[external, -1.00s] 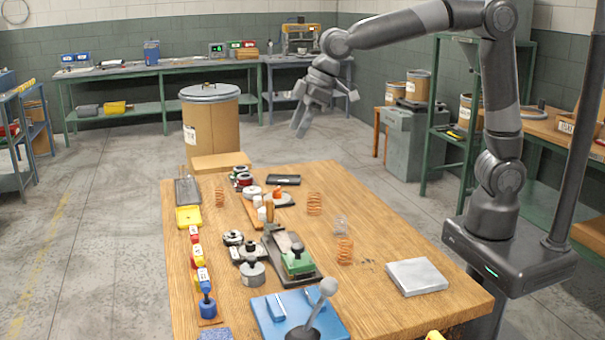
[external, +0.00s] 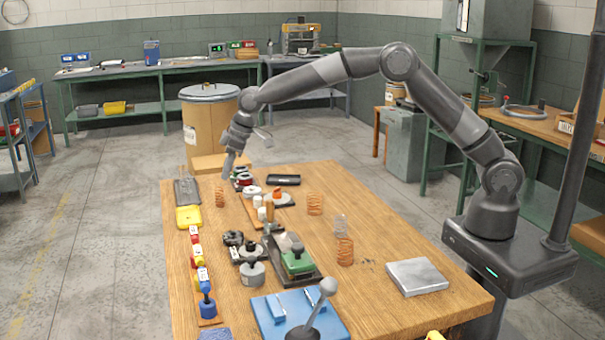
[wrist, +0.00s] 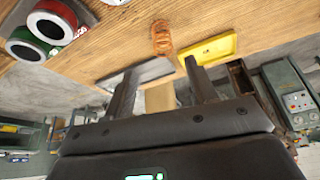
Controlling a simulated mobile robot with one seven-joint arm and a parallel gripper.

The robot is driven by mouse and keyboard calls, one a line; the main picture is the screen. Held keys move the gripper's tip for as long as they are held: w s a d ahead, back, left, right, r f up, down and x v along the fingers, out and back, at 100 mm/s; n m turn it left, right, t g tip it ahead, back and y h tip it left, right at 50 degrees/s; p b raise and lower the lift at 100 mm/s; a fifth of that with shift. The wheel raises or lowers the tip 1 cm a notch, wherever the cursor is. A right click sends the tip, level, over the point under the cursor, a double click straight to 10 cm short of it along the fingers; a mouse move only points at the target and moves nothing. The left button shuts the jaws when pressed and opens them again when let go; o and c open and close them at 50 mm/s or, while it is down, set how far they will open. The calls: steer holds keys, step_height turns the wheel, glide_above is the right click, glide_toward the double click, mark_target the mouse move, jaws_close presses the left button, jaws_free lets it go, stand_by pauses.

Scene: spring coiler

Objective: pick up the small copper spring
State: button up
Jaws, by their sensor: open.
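A small copper spring (external: 219,197) stands upright near the far left of the wooden table, close to the yellow tray. It also shows in the wrist view (wrist: 162,38), ahead of and between my fingertips. My gripper (external: 228,176) is above and slightly right of this spring in the external view, pointing down. In the wrist view its two fingers (wrist: 163,78) are spread apart with nothing between them. Two larger-looking copper springs (external: 314,204) (external: 344,250) and a silver spring (external: 340,225) stand further right on the table.
The yellow tray (external: 188,218) and a dark tray (external: 187,191) lie left of the spring. Wire spools (external: 243,180) stand to its right, and also show in the wrist view (wrist: 48,28). A large drum (external: 211,120) stands behind the table. Bare wood lies just around the spring.

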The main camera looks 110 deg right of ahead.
mark_target(220, 189)
steer(key=x, duration=0.9)
steer(key=shift+w+a+f, duration=0.15)
steer(key=shift+a+f, duration=0.1)
steer(key=shift+c, duration=0.2)
steer(key=c, duration=1)
steer(key=shift+r, duration=0.15)
